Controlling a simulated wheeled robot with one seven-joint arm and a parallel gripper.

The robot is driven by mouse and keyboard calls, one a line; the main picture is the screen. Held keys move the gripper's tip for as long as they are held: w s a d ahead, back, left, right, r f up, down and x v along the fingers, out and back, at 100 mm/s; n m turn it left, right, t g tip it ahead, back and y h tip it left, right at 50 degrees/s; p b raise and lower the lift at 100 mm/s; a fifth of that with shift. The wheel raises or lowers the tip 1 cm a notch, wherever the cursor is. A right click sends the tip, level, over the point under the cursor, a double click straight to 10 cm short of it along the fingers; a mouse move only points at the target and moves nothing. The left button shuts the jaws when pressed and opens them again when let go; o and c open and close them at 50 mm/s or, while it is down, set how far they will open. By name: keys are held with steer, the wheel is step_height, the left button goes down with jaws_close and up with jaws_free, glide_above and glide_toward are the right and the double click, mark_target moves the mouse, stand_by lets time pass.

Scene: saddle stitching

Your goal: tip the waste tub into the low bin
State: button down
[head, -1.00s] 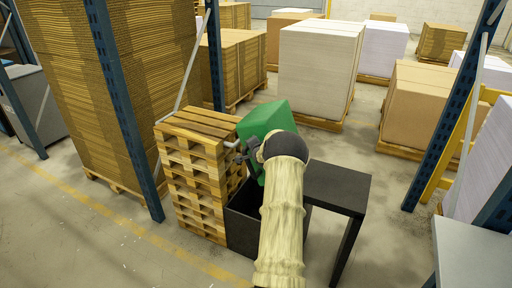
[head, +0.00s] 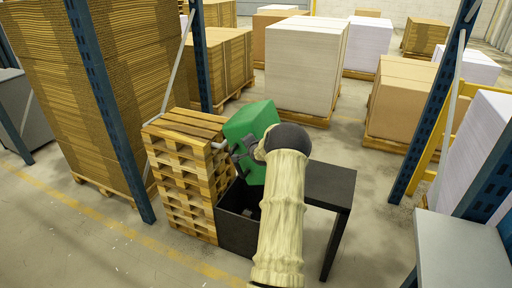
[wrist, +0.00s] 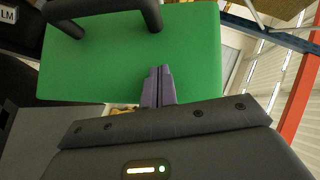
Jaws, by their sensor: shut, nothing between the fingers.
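The green waste tub (head: 250,121) is tilted in the air over the low dark bin (head: 237,238), left of my arm in the head view. Its flat green side (wrist: 190,45) fills much of the wrist view, with a dark bar handle (wrist: 105,18) at upper left. My gripper (wrist: 158,85) is shut and empty, its fingers against or just in front of the green side; I cannot tell if they touch it. Small greyish pieces (head: 250,212) show inside the bin. The tub's mouth is hidden.
A stack of wooden pallets (head: 185,165) stands close left of the bin. A dark table (head: 330,185) stands close on the right. Blue rack posts (head: 108,110) rise at both sides. Floor is open in front, past the yellow line.

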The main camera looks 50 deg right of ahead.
steer(key=v, duration=0.8)
steer(key=shift+a, duration=0.4)
steer(key=a+r+n+g+y, duration=0.1)
steer(key=a+n+g+y, duration=0.55)
steer(key=a, duration=2.05)
steer(key=s+a+n+g, duration=0.2)
steer(key=s+a+n, duration=1)
steer(key=s+a, duration=0.8)
step_height(320, 180, up, 13)
steer(key=p, duration=1.2)
steer(key=shift+a, duration=0.45)
